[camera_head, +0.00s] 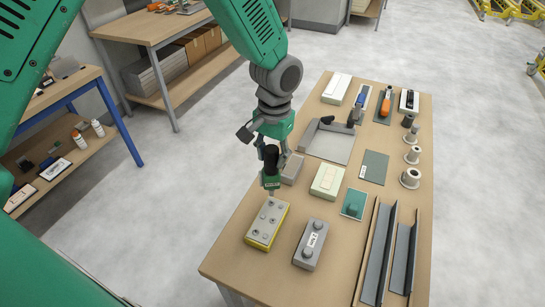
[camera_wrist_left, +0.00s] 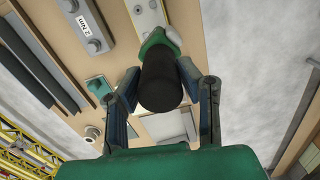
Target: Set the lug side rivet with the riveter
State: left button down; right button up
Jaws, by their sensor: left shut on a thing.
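My left gripper (camera_head: 272,152) is shut on the riveter (camera_head: 270,178), a tool with a black round body and a green head. The riveter points down, its tip over the far end of a grey-topped, yellow-sided block (camera_head: 262,232) with several rivets on top. I cannot tell whether the tip touches the block, nor which rivet is the lug side one. In the left wrist view the black body (camera_wrist_left: 160,85) sits between the two fingers, and the green head hides part of the block (camera_wrist_left: 147,14). My right gripper is not in view.
A grey labelled block (camera_head: 311,246) stands right of the yellow-sided block. Long dark channels (camera_head: 378,254) lie at the table's right. A grey tray (camera_head: 330,146), a pale box (camera_head: 327,181) and a green plate (camera_head: 353,204) lie behind. Bare wood (camera_head: 230,262) shows at the front left.

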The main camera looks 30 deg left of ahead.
pick_arm(q)
jog(key=shift+w+r, duration=0.1)
dwell(0.3)
jog(key=shift+r, duration=2.95)
jog(key=shift+f, duration=0.1)
